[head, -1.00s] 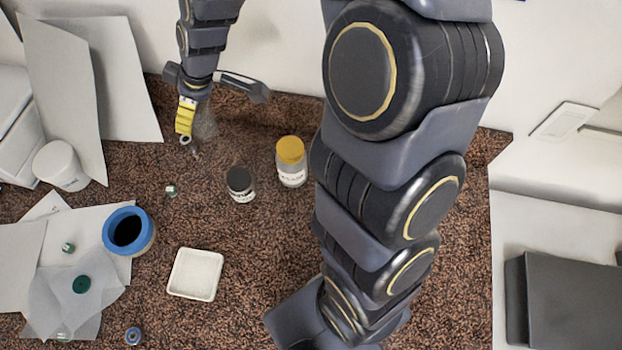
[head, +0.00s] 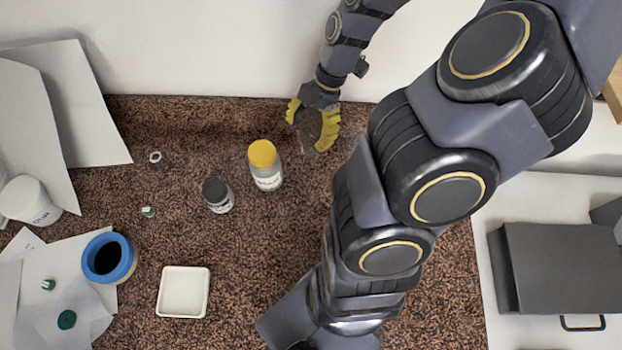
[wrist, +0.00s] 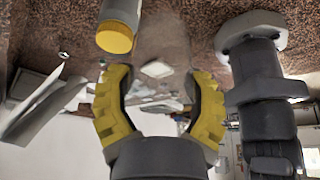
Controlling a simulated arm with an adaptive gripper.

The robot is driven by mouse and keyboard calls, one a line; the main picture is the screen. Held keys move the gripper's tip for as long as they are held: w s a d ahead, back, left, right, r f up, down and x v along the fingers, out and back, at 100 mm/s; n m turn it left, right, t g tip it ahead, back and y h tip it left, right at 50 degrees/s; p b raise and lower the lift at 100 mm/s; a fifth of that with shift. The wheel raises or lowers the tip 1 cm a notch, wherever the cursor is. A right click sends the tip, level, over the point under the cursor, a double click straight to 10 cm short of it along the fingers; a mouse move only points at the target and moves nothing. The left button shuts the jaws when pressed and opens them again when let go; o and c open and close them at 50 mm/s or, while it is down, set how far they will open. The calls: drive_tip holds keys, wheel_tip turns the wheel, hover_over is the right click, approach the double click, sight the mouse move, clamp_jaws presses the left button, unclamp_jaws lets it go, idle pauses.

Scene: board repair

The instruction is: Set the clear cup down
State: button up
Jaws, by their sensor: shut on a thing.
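My gripper (head: 314,128) is near the back wall in the head view, to the right of the yellow-lidded jar. Its two yellow fingers stand apart, shut on the clear cup (head: 308,137), which shows only as a faint see-through shape between them. In the wrist view the yellow fingers of my gripper (wrist: 158,78) frame the nearly invisible cup (wrist: 160,50). The cup's rim and base are hard to make out, and I cannot tell whether it touches the counter.
The yellow-lidded jar (head: 267,180) and a dark-lidded jar (head: 218,196) stand left of my gripper. A white tray (head: 183,292), a blue-rimmed pot (head: 108,258) and a small ring (head: 155,157) lie farther left. Brown counter (head: 285,235) is bare in the middle.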

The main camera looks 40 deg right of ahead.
wheel_tip(320, 180, down, 15)
drive_tip(key=shift+f, duration=0.2)
idle(0.6)
drive_tip(key=o, duration=1.2)
drive_tip(key=shift+f, duration=0.1)
